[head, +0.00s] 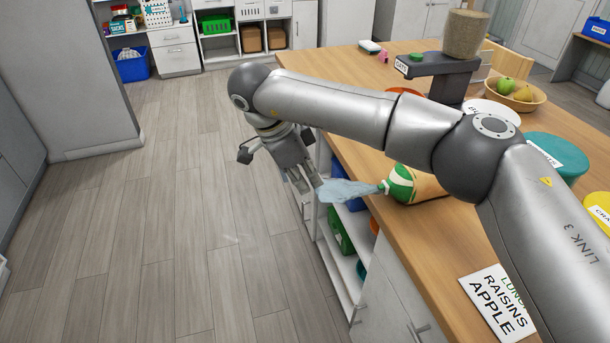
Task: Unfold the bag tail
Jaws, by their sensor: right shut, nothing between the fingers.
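A bag (401,184) with a green and white end and a tan body lies on the wooden counter near its front edge. My arm hides part of it. Its pale blue, see-through tail (350,191) reaches left from a narrow neck, out past the counter edge over the shelves. The tail looks spread and fairly flat. My right gripper (303,180) points down at the tail's left end, beyond the counter edge. It is shut with nothing in it. Whether it touches the tail is unclear. My left gripper is not in view.
A lunch card (497,303) lies on the counter (440,270) at the front. A teal lid (556,155), a fruit bowl (515,98) and a dark stand with a tan canister (464,35) are farther back. Open shelves (345,262) lie below the edge; the floor to the left is clear.

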